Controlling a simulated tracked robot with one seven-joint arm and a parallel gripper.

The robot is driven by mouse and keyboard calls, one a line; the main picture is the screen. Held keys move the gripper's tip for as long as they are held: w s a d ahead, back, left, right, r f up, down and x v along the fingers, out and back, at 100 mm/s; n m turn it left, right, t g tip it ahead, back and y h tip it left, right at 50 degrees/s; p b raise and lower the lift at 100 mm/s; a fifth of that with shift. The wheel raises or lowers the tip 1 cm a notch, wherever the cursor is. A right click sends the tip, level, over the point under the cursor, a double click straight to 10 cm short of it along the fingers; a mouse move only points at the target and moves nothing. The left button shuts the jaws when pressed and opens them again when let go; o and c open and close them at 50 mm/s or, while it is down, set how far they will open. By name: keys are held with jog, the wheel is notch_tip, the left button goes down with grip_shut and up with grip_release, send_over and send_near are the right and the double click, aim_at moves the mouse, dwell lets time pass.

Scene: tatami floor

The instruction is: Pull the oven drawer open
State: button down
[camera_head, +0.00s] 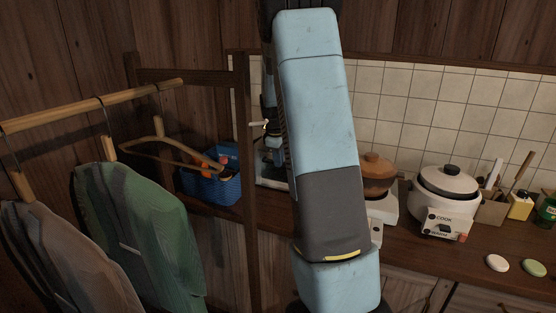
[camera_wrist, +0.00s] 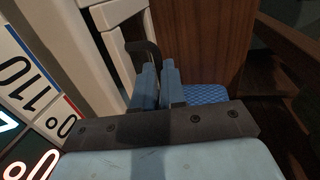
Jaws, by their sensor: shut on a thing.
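In the wrist view a white panelled front (camera_wrist: 122,65), which looks like the oven drawer, stands left of my gripper (camera_wrist: 158,70). A black curved handle (camera_wrist: 143,46) sticks out from it. The two blue fingers are close together and shut on this handle; the exact contact between them is hard to see. In the head view my gripper (camera_head: 273,150) shows small at the left edge of my arm, near a white appliance mostly hidden behind the arm. How far the drawer is open cannot be told.
A blue basket (camera_head: 210,187) stands on the counter left of the arm; it also shows in the wrist view (camera_wrist: 205,94). A clothes rack (camera_head: 90,105) with hanging garments is at the left. A rice cooker (camera_head: 447,195) and brown pot (camera_head: 376,176) are right.

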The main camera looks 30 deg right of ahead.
jog(key=shift+a, duration=0.1)
jog(key=s+a, duration=0.2)
jog(key=a, duration=0.1)
jog(key=shift+s+a, duration=0.2)
jog(key=shift+s, duration=0.15)
jog(key=c, duration=1.2)
grip_release()
notch_tip(320, 180, up, 7)
jog(key=a, duration=0.1)
jog(key=shift+s+r, duration=0.15)
jog(key=shift+s, duration=0.3)
